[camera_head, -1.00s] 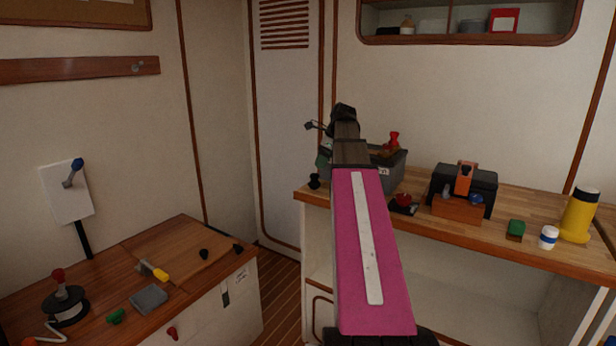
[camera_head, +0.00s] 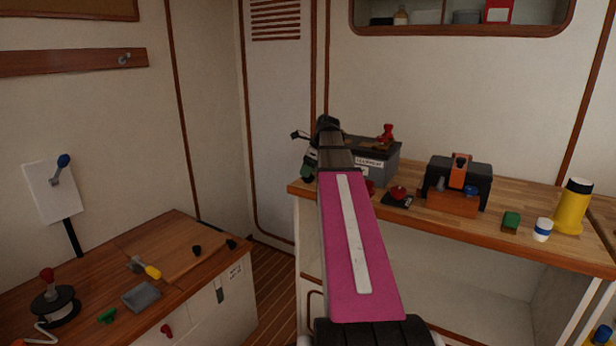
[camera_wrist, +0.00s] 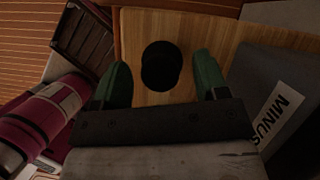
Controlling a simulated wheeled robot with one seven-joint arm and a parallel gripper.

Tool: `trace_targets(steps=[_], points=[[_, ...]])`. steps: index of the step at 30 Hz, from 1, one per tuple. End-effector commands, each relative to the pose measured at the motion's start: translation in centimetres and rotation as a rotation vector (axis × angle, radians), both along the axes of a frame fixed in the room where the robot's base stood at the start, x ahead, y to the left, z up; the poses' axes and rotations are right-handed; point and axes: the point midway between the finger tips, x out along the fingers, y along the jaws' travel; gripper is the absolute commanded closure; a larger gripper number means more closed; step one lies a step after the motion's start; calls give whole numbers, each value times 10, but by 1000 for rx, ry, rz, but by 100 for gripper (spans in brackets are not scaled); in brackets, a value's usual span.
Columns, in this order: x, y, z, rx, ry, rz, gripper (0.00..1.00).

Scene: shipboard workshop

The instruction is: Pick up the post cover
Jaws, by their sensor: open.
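The post cover, a small black round piece (camera_wrist: 161,66), stands on the wooden bench top near its edge in the wrist view. My gripper (camera_wrist: 161,80) is open, with one green finger to each side of the cover and visible gaps between. I cannot tell how far the fingertips are above the wood. In the head view my gripper (camera_head: 306,172) is at the left end of the right-hand bench, and the cover is hidden behind it.
A grey battery box (camera_head: 378,168) labelled MINUS in the wrist view (camera_wrist: 283,105) stands close right of my gripper. A red-knobbed switch (camera_head: 397,194), black toolbox (camera_head: 478,180), green block (camera_head: 511,220) and yellow flashlight (camera_head: 573,208) stand further right.

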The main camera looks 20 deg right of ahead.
Motion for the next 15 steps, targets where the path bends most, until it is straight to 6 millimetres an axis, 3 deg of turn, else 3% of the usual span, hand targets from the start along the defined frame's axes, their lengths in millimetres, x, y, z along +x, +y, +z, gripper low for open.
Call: trace_targets(steps=[6,14,15], points=[[5,8,-25,0,0,1,33],[6,8,-27,0,0,1,33],[6,8,-27,0,0,1,46]])
